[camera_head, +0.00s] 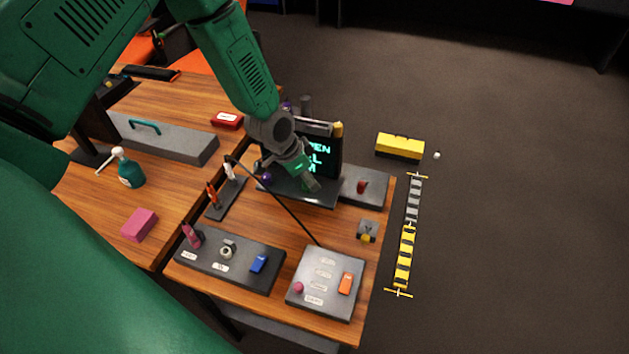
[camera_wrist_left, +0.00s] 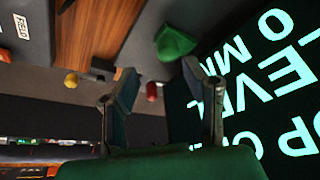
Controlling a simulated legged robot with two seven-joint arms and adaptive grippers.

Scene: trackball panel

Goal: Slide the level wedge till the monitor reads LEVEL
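The monitor (camera_head: 324,157) stands at the back of the near table and is partly hidden by my left arm. In the left wrist view its screen (camera_wrist_left: 270,85) shows large cyan text, cut off by the frame, with LEVEL legible on the middle line. A green wedge-like block (camera_head: 311,184) sits on the dark base in front of the monitor; it also shows in the left wrist view (camera_wrist_left: 175,43). My left gripper (camera_head: 303,172) is just above it. Its fingers (camera_wrist_left: 163,92) are apart, nothing is between them, and the block lies beyond the tips. My right gripper is out of view.
A grey box with a red knob (camera_head: 361,187) and a small yellow-lever unit (camera_head: 367,232) stand right of the monitor. Two control panels (camera_head: 228,258) (camera_head: 325,302) lie along the front. A small tool stand (camera_head: 228,198) is at left. A black cable crosses the tabletop.

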